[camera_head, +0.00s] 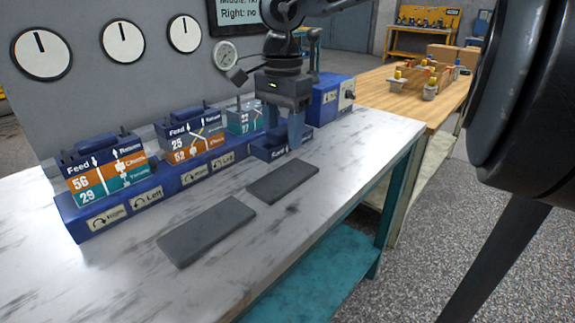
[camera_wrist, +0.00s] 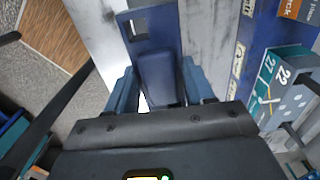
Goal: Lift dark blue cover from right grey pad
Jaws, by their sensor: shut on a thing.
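In the wrist view the cover (camera_wrist: 158,78) shows as a raised dark blue block on a plate with a square hole, and my gripper (camera_wrist: 158,92) is shut on the block from both sides. The cover is low over the marble-topped table. I cannot tell whether it touches anything below; what lies under it is hidden. Two bare grey pads show nearer the camera, a closer one (camera_head: 207,230) and a farther one (camera_head: 283,181).
A long blue base (camera_head: 150,193) runs along the table (camera_head: 340,150). Two blocks with dark blue covers (camera_head: 100,170) (camera_head: 190,133) stand on it, and a teal block (camera_head: 243,117) without one. A blue box with a knob (camera_head: 328,98) stands behind my gripper.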

